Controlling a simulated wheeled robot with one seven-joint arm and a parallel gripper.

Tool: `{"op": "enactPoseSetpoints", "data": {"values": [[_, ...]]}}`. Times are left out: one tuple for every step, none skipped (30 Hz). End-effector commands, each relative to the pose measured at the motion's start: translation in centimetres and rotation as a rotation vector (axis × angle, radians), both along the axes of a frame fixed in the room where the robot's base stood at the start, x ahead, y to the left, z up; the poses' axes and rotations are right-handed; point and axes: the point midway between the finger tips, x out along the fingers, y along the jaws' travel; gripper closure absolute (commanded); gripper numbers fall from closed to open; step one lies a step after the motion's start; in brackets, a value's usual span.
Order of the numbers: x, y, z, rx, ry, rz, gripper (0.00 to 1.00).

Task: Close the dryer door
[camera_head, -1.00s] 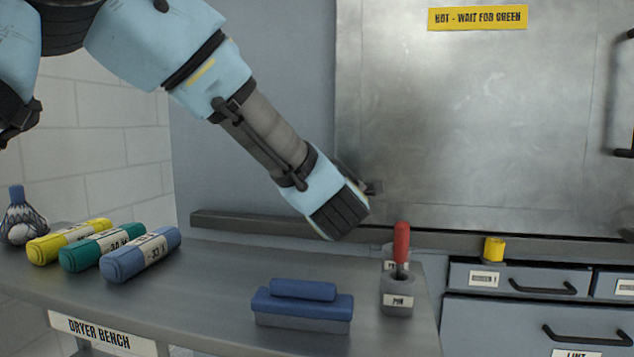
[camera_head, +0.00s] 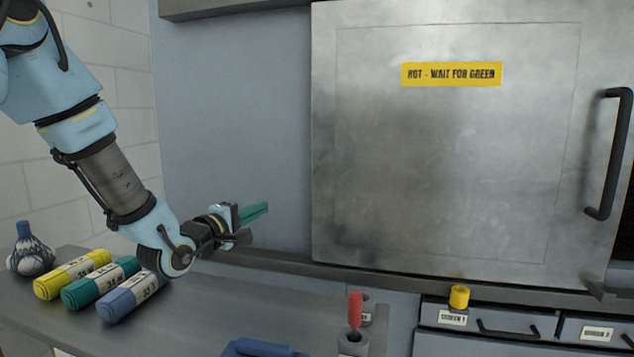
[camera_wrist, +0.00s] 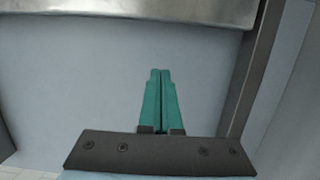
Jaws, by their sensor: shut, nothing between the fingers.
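The dryer door (camera_head: 440,160) is a large metal panel with a yellow "HOT - WAIT FOR GREEN" label (camera_head: 451,74). Its black handle (camera_head: 608,155) is a vertical bar near the right edge. A dark gap shows at the far right, beside the handle. My gripper (camera_head: 266,208), with green fingers, is left of the door over the bench and apart from it. In the wrist view the fingers (camera_wrist: 159,72) lie together, shut and empty, against a plain blue-grey panel. A metal edge (camera_wrist: 130,10) crosses the top of that view.
The dryer bench (camera_head: 215,310) holds yellow (camera_head: 72,274), green (camera_head: 100,283) and blue (camera_head: 131,296) rolls at the left. A red-handled tool (camera_head: 355,310) and a blue block (camera_head: 262,348) are at its front. A yellow knob (camera_head: 459,296) sits above the screen drawers (camera_head: 488,320).

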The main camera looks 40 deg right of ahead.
Motion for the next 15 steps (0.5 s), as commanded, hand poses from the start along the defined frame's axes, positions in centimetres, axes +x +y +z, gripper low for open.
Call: {"op": "enactPoseSetpoints", "data": {"values": [[0.1,0.5,0.2,0.005,0.007,-0.008,1.00],[0.1,0.6,0.1,0.007,0.010,-0.015,1.00],[0.1,0.5,0.0,0.008,0.013,-0.019,1.00],[0.1,0.4,0.0,0.008,0.014,-0.021,1.00],[0.1,0.2,0.0,0.008,0.014,-0.023,1.00],[0.2,-0.2,-0.1,0.009,0.015,-0.023,1.00],[0.4,-0.6,-0.1,0.008,0.014,-0.024,1.00],[0.5,-1.1,0.0,0.008,0.013,-0.025,1.00],[0.6,-1.7,0.0,0.009,0.014,-0.025,1.00],[0.9,-2.2,0.0,0.008,0.013,-0.024,1.00],[1.0,-2.8,0.1,0.008,0.013,-0.024,1.00],[1.3,-3.6,0.1,0.007,0.013,-0.025,1.00],[1.5,-4.2,0.1,0.007,0.013,-0.025,1.00],[1.6,-4.9,0.2,0.008,0.013,-0.026,1.00],[2.0,-5.6,0.2,0.008,0.013,-0.024,1.00]]}}
